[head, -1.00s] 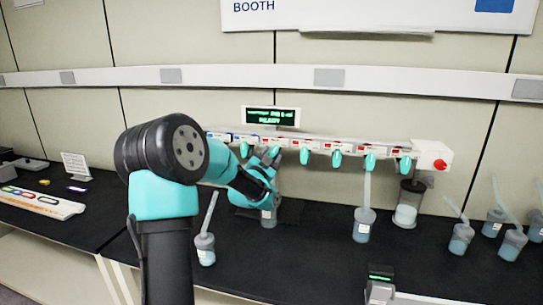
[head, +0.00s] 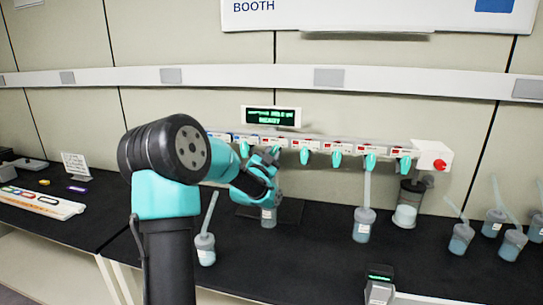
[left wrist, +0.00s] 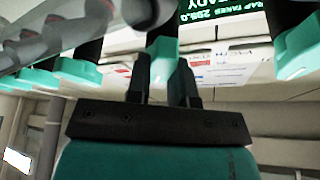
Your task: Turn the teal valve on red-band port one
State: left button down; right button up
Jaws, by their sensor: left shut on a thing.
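A white manifold rail (head: 320,144) runs along the back of the bench. Several teal valves hang under it, such as one valve (head: 304,157) right of my gripper and another (head: 244,148) to its left. My left gripper (head: 270,152) is at the valve between these two and hides it in the head view. In the left wrist view, the black fingers (left wrist: 162,88) are shut around this held teal valve (left wrist: 162,62). Red and blue marks show on the labels behind it; I cannot tell which belongs to it. My right gripper is out of view.
A lit display (head: 270,117) stands above the rail, and a red button (head: 440,164) is at its right end. Flasks with tubes, such as one flask (head: 364,224), stand around the black bench (head: 300,265). A flask (head: 205,248) is close below my left arm.

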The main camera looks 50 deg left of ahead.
pick_arm(q)
jog(key=shift+n+y, duration=0.6)
jog(key=shift+n, duration=0.4)
jog(key=c, duration=1)
grip_release()
jog(key=shift+s, duration=0.1)
jog(key=v, duration=1.7)
jog(key=shift+s+d, duration=0.1)
